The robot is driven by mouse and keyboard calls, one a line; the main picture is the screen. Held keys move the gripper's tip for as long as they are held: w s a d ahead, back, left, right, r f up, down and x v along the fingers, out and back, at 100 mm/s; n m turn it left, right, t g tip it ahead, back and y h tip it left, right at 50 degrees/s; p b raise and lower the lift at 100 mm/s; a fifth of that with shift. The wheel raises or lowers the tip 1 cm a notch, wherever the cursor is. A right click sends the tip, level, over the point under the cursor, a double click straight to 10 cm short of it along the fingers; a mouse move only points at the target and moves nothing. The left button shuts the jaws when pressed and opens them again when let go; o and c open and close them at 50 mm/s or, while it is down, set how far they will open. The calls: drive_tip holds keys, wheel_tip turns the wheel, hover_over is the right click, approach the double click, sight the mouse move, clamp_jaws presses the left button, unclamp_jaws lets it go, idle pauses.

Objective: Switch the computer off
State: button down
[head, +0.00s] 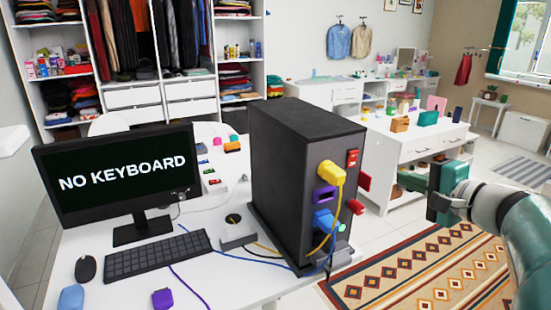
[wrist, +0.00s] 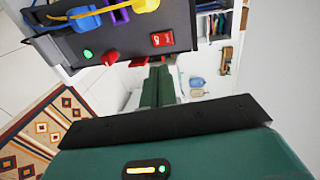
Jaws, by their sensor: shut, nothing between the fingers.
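The computer tower (head: 290,175) is a dark case standing on the white desk. Its rear panel has a red rocker switch (head: 352,159) at the upper right, above a red plug (head: 356,206). A yellow plug (head: 329,172), a purple connector (head: 326,197), a blue plug (head: 323,219) and a small green light (head: 341,227) are also on it. My gripper (head: 434,197) is right of the tower, apart from it. In the wrist view, its green fingers (wrist: 158,84) are together and empty, below the red switch (wrist: 162,39). The switch's position is too small to tell.
The monitor (head: 115,175) reads "NO KEYBOARD". A keyboard (head: 158,255), a mouse (head: 85,268) and loose cables lie on the desk. A white table (head: 392,150) with small items stands behind my gripper. Open floor with a patterned rug (head: 430,265) lies right of the desk.

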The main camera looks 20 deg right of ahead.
sight(354, 155)
drive_tip(key=w, duration=0.8)
drive_tip(key=w+f, duration=0.1)
drive_tip(key=w, duration=0.3)
drive_tip(key=shift+w+a+f, duration=0.1)
drive_tip(key=shift+w+a, duration=0.1)
drive_tip(key=shift+w, duration=0.2)
drive_tip(key=shift+w, duration=0.15)
drive_tip(key=shift+w+a+r, duration=0.1)
drive_tip(key=shift+w+r, duration=0.1)
drive_tip(key=shift+w, duration=0.1)
drive_tip(key=shift+s, duration=0.1)
